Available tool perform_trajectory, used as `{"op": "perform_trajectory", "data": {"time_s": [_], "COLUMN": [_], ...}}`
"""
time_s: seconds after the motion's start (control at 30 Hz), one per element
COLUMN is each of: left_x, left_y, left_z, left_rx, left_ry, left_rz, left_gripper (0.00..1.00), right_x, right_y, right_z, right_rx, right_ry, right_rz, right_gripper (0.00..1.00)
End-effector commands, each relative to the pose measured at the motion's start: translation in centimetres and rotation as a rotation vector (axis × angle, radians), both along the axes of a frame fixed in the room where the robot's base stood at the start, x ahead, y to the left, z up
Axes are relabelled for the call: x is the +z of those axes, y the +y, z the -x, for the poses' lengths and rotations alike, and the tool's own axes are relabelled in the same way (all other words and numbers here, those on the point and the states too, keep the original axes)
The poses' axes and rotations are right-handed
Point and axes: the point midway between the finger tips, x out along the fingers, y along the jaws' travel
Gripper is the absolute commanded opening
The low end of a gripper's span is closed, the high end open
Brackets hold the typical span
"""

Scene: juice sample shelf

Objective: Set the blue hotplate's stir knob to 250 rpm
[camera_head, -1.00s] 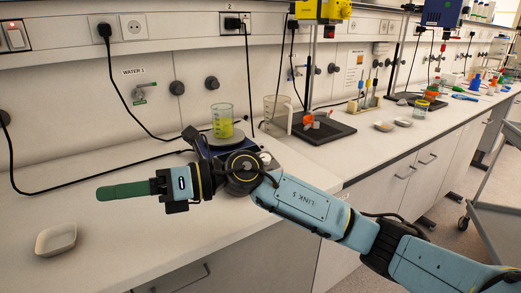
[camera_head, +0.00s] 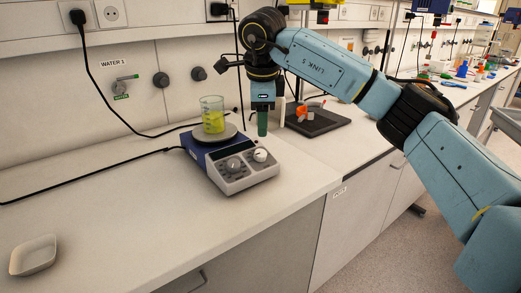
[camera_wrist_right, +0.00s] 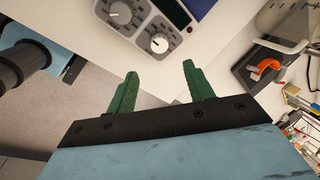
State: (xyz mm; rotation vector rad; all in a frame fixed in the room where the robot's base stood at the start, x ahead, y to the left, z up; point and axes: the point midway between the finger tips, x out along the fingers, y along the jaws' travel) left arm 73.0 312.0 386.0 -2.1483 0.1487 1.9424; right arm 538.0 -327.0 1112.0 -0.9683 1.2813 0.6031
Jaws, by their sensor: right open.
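The blue hotplate (camera_head: 199,155) stands on the bench with a beaker of yellow-green liquid (camera_head: 213,116) on its round plate. Its grey front panel has two knobs, a left one (camera_head: 234,164) and a right one (camera_head: 260,155). In the right wrist view the two knobs also show, one at upper left (camera_wrist_right: 120,13) and one nearer the middle (camera_wrist_right: 158,43). Their scale numbers are too small to read. My right gripper (camera_head: 262,124) points down beside the hotplate, to its right and apart from it. Its green fingers (camera_wrist_right: 158,80) are open and empty. My left gripper is not in view.
A black tray (camera_head: 330,125) with orange items lies right of my right gripper. A small white dish (camera_head: 33,255) lies at the bench's front left. Black cables run along the wall and behind the hotplate. The bench between dish and hotplate is clear.

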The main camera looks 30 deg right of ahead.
Motion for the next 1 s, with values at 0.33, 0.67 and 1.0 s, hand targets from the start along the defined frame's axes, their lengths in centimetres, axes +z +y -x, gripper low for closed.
{"op": "perform_trajectory", "data": {"time_s": [0.33, 0.67, 1.0], "left_x": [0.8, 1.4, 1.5], "left_y": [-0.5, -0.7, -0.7], "left_z": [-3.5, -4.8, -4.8], "left_rx": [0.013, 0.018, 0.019], "left_ry": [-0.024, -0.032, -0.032], "left_rz": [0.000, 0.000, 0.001], "left_gripper": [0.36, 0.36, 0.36], "right_x": [-7.3, -9.9, -10.0], "right_y": [-0.9, -1.2, -1.2], "right_z": [-1.5, -2.2, -2.3], "right_rx": [0.001, 0.002, 0.002], "right_ry": [0.004, 0.000, 0.000], "right_rz": [-0.002, -0.003, -0.003], "right_gripper": [0.52, 0.52, 0.42]}}
